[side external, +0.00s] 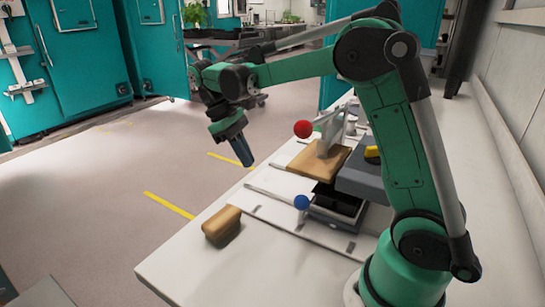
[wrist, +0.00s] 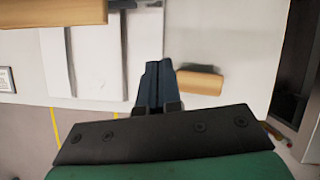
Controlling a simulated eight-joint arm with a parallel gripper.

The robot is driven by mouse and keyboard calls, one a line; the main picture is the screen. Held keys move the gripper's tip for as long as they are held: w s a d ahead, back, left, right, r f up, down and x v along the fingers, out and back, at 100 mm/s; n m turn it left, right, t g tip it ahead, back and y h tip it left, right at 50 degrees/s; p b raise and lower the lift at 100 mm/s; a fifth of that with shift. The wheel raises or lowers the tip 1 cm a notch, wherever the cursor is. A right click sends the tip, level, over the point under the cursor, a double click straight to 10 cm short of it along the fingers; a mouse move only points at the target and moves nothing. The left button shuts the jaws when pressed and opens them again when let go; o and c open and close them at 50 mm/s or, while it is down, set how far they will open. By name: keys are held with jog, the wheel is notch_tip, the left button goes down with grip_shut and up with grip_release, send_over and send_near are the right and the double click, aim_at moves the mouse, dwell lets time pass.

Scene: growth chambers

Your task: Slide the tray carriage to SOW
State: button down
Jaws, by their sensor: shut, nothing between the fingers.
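My gripper (side external: 246,162) is shut and empty, hanging in the air beyond the bench's edge and pointing down. In the wrist view its dark fingers (wrist: 158,66) lie side by side. A dark tray-like part (side external: 337,203) sits on the bench beside a blue ball knob (side external: 302,202). A red ball knob (side external: 303,129) stands behind it by a wooden board (side external: 312,163), which carries an upright grey plate. I cannot tell for certain which part is the tray carriage. No SOW mark is readable. My gripper is apart from both knobs.
A wooden block (side external: 222,225) lies near the bench's front edge; it also shows in the wrist view (wrist: 200,81). Flat white panels with rods (side external: 275,197) lie on the bench (side external: 185,268). My arm hides part of the bench's right side. Open floor lies left.

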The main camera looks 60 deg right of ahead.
jog(key=x, duration=0.7)
jog(key=shift+s+f, duration=0.15)
jog(key=shift+f, duration=0.2)
jog(key=s, duration=0.3)
jog(key=shift+d+f, duration=0.1)
jog(key=shift+d, duration=0.25)
jog(key=shift+s+d, duration=0.1)
jog(key=shift+s, duration=0.5)
